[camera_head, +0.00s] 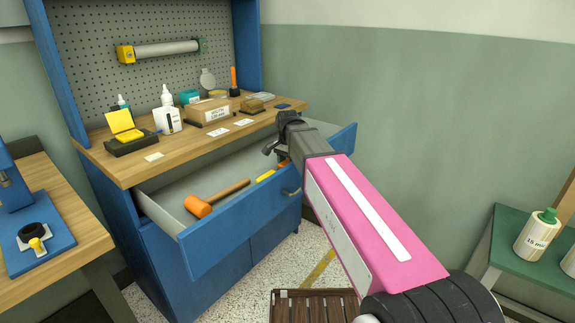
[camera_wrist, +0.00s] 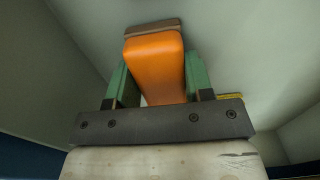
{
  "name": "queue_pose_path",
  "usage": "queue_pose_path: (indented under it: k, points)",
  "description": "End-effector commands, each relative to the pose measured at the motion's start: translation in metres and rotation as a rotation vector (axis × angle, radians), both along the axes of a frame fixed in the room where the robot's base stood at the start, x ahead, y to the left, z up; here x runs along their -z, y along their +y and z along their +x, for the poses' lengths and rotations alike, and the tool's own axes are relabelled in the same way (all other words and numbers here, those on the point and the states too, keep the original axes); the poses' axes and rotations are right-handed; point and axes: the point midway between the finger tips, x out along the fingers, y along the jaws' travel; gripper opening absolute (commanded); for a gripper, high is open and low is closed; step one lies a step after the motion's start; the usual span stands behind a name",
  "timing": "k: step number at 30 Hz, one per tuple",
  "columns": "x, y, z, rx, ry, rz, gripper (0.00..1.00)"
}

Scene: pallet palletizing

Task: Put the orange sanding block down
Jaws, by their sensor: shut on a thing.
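The orange sanding block (camera_wrist: 155,66), with a brown layer at its far end, is held between the green fingers of my gripper (camera_wrist: 154,82) in the wrist view. In the head view my gripper (camera_head: 282,156) is over the right part of the open blue drawer (camera_head: 235,226). The block cannot be made out there, as my arm and gripper hide that spot. Pale grey surfaces surround the block in the wrist view; I cannot tell whether it touches the drawer floor.
An orange-headed mallet (camera_head: 198,206) lies in the drawer's left part. A yellow item (camera_head: 265,175) lies near my gripper. The wooden worktop (camera_head: 122,174) above holds bottles, a cardboard box (camera_head: 208,111) and tools. A slatted brown pallet (camera_head: 312,306) is on the floor.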

Motion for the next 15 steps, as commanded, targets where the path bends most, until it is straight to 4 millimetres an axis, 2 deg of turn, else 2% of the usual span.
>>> queue_pose_path:
  k: [12, 13, 15]
  points:
    - [0.0065, 0.0001, 0.0001, 0.0, -0.001, 0.0, 0.21]
    - [0.0064, 0.0001, 0.0001, 0.0, -0.001, 0.0, 0.54]
    - [0.0062, 0.0001, 0.0002, 0.0, -0.001, 0.0, 0.73]
